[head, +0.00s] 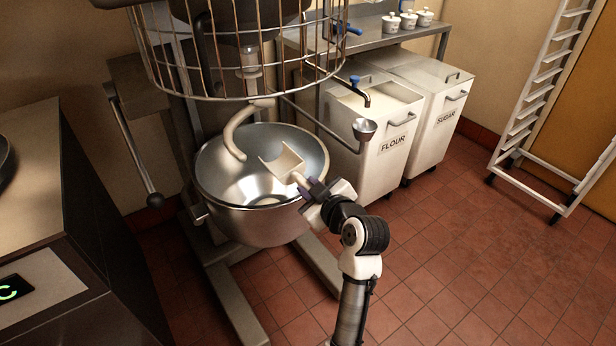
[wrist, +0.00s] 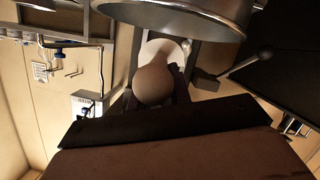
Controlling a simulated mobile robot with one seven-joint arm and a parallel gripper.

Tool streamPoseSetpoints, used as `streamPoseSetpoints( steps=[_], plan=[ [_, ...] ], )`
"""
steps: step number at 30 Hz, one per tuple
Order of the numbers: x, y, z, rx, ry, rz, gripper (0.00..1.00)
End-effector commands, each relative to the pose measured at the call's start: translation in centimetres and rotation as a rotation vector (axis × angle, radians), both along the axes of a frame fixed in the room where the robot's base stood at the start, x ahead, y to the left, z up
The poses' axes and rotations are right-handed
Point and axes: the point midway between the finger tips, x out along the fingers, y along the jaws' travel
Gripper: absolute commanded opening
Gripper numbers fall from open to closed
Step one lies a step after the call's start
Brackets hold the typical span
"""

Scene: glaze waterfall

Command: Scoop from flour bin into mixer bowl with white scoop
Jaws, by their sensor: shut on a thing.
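The white scoop (head: 281,164) is tilted over the right part of the steel mixer bowl (head: 262,222) in the head view. I cannot tell whether flour is in it. My gripper (head: 308,188) is shut on its handle, just at the bowl's right rim. In the wrist view the rounded, shaded end of what looks like the scoop handle (wrist: 153,85) is close to the camera, with the bowl (wrist: 190,14) beyond it at the top. The bowl's visible inside is mostly shiny metal. The white flour bin (head: 385,140), labelled FLOUR, stands to the right.
A curved dough hook (head: 238,128) hangs into the bowl's left side, under a wire guard (head: 235,93). A white rack (head: 535,110) is at right. Tiled floor is open at lower right.

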Motion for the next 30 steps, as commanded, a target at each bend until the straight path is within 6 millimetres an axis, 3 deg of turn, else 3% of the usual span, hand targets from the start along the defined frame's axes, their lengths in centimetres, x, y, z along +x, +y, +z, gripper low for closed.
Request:
streamPoseSetpoints(
  steps=[1,9,30],
  plan=[
    [0.1,-0.2,0.8,0.032,0.024,-0.001,0.0],
    [0.3,-0.7,0.9,0.204,0.148,-0.001,0.0],
    [-7.8,-6.5,1.8,0.193,0.139,-0.002,0.0]
  ],
)
